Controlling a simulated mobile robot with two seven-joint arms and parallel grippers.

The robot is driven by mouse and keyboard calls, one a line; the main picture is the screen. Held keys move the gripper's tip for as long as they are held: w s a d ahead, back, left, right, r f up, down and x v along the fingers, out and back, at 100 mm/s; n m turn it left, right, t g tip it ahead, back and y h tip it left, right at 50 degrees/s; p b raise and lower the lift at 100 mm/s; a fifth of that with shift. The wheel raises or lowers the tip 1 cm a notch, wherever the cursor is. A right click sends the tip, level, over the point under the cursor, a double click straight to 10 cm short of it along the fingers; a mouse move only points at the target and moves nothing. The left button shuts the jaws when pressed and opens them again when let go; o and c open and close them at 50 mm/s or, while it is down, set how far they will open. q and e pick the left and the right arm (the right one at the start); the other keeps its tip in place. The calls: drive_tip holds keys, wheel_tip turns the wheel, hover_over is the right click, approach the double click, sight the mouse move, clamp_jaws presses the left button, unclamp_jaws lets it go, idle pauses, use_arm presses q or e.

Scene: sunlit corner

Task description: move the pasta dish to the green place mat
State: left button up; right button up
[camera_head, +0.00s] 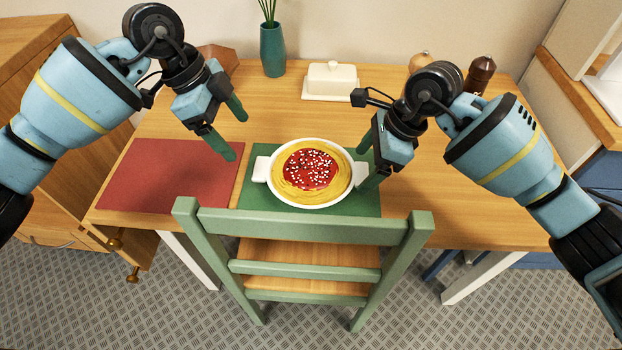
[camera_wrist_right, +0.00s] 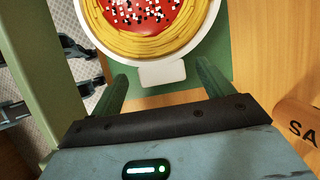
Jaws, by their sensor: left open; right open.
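The pasta dish (camera_head: 311,173) is a white round dish with two handles, holding yellow pasta, red sauce and white bits. It rests on the green place mat (camera_head: 257,192), near its middle. My left gripper (camera_head: 236,133) is open and empty, above the table between the red mat and the dish's left handle. My right gripper (camera_head: 365,168) is open at the dish's right side. In the right wrist view the dish (camera_wrist_right: 150,42) shows with its white handle between the open fingers (camera_wrist_right: 162,85), apart from both. The handle on that side is partly hidden in the head view.
A red place mat (camera_head: 168,175) lies bare at the table's left. A white butter dish (camera_head: 330,80), a teal vase (camera_head: 272,50) and a pepper mill (camera_head: 480,74) stand at the back. A green chair (camera_head: 304,228) stands against the front edge.

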drive_tip(key=v, duration=0.8)
drive_tip(key=shift+r, duration=0.2)
drive_tip(key=shift+s+f, duration=0.1)
